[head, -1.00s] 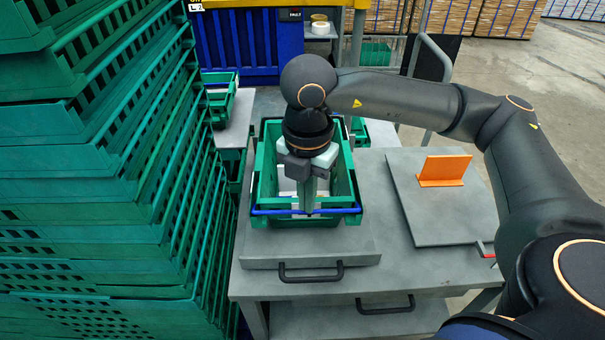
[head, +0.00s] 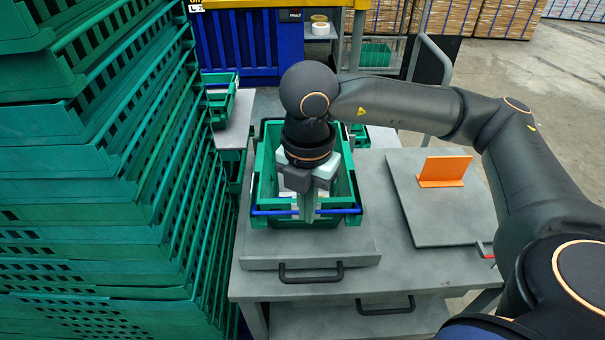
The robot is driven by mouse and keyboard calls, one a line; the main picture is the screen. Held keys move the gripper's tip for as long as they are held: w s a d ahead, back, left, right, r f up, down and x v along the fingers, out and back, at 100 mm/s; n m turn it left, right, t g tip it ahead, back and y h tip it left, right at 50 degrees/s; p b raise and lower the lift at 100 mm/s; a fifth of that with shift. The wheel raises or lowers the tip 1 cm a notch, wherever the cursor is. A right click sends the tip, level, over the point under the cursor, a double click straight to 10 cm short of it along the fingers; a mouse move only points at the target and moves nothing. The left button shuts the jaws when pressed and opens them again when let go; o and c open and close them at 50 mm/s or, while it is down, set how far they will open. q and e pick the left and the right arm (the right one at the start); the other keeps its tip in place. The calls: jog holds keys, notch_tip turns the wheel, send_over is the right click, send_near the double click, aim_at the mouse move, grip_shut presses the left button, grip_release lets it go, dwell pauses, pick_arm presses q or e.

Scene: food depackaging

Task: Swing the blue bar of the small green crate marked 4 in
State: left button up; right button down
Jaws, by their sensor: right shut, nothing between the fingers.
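The small green crate (head: 352,187) stands on the grey table in the middle of the head view. Its blue bar (head: 272,212) runs across the near end, close to the rim. My right gripper (head: 307,216) points down at the middle of this bar, with its fingers shut and nothing between them. The fingers overlap the bar in the picture and hide its middle; I cannot tell if they touch it. My wrist hides much of the crate's inside, where something pale shows. No number is readable on the crate. My left gripper is not in view.
Tall stacks of green crates (head: 90,190) fill the left side, close to the table. A grey board (head: 440,215) with an orange upright piece (head: 444,170) lies on the right of the table. Another small green crate (head: 222,100) stands behind on the left.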

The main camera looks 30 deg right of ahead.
jog(key=shift+s+a, duration=0.1)
jog(key=shift+s, duration=0.1)
jog(key=shift+f, duration=0.1)
jog(key=shift+f+b, duration=0.75)
jog(key=shift+b, duration=0.1)
jog(key=shift+w+d, duration=0.25)
jog(key=shift+w, duration=0.2)
dwell(0.3)
